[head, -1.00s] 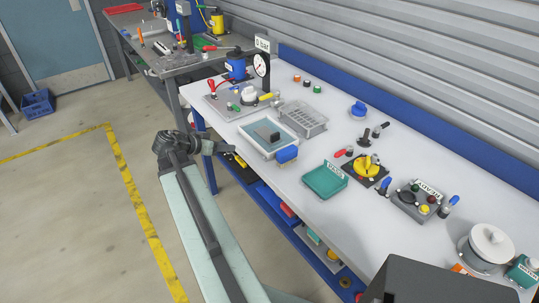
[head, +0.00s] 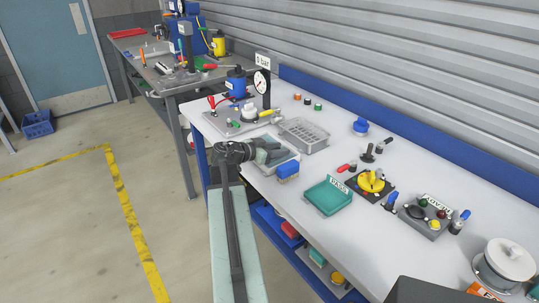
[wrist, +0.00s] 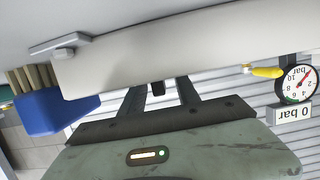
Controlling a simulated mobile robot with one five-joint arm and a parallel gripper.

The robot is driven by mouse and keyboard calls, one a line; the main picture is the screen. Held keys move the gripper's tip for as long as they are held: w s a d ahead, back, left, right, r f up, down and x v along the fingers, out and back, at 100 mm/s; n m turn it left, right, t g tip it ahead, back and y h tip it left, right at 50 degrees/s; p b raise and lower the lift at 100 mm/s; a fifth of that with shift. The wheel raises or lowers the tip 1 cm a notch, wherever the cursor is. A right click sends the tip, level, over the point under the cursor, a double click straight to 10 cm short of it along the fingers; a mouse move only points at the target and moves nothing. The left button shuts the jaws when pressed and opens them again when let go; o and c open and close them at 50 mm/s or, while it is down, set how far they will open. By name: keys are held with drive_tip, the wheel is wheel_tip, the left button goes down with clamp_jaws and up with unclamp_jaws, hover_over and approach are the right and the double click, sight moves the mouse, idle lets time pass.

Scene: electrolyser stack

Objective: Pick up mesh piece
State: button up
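My gripper (head: 276,153) is over the white shallow tray (head: 262,172) near the bench's front edge. In the wrist view, which is upside down, the two dark fingers of my gripper (wrist: 160,92) stand apart. Their tips pass behind the pale tray wall (wrist: 190,48) and are hidden. A small dark thing (wrist: 158,89) shows between the fingers; I cannot tell what it is. I cannot make out the mesh piece; my gripper and the tray wall cover most of the tray's inside.
A blue brush (head: 288,172) lies at the tray's near right, also in the wrist view (wrist: 55,115). A grey basket (head: 303,135) stands behind. A pressure gauge (head: 262,82) rises at the back left. A teal tray (head: 328,197) is to the right.

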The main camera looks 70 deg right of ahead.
drive_tip(key=shift+x, duration=0.85)
clamp_jaws()
wheel_tip(320, 180, up, 10)
drive_tip(key=p, duration=1)
